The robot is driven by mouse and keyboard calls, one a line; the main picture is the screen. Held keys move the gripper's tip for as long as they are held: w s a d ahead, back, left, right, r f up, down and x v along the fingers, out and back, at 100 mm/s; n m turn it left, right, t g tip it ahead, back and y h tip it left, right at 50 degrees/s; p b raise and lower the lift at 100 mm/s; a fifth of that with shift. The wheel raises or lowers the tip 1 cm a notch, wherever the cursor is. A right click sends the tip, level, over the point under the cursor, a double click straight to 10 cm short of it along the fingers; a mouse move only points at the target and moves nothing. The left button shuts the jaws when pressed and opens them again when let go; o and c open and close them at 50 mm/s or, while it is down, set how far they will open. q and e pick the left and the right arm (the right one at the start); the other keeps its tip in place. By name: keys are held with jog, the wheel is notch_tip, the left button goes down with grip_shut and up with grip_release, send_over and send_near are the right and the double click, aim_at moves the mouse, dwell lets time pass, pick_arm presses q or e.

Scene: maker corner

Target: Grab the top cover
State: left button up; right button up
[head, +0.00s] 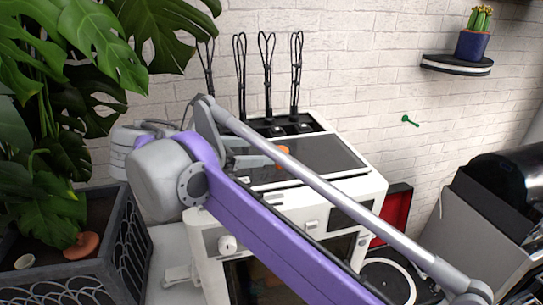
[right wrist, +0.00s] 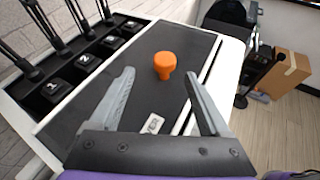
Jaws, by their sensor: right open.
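The top cover (head: 335,153) is a dark flat panel on the upper face of a white machine (head: 372,190), with an orange knob (head: 283,151) on it. In the right wrist view the cover (right wrist: 205,48) lies flat under my gripper, and its orange knob (right wrist: 165,65) stands up just beyond the gap between the fingertips. My right gripper (right wrist: 158,78) is open and empty, one finger to each side of the knob's line. A partly hidden label (right wrist: 153,123) shows between the fingers. In the head view my purple arm hides part of the machine. My left gripper is not in view.
Several tall black wire loops (head: 267,75) stand in numbered slots behind the cover. A leafy plant in a dark planter (head: 125,245) is at the left, and a brick wall is behind. A red-lined box (head: 397,210) and a dark-topped grey machine (head: 480,215) are at the right.

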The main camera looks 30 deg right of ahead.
aim_at(281, 150)
jog(key=shift+s+d+f, duration=0.15)
jog(key=shift+d+f, duration=0.05)
jog(key=shift+d, duration=0.4)
jog(key=shift+s+d+f, duration=0.1)
jog(key=shift+d+f, duration=0.05)
jog(key=shift+d, duration=0.4)
jog(key=shift+w+d+f, duration=0.2)
jog(key=shift+w+d, duration=0.15)
jog(key=shift+d, duration=0.2)
jog(key=x, duration=0.4)
jog(key=shift+d+p, duration=0.3)
jog(key=shift+p, duration=0.05)
grip_shut()
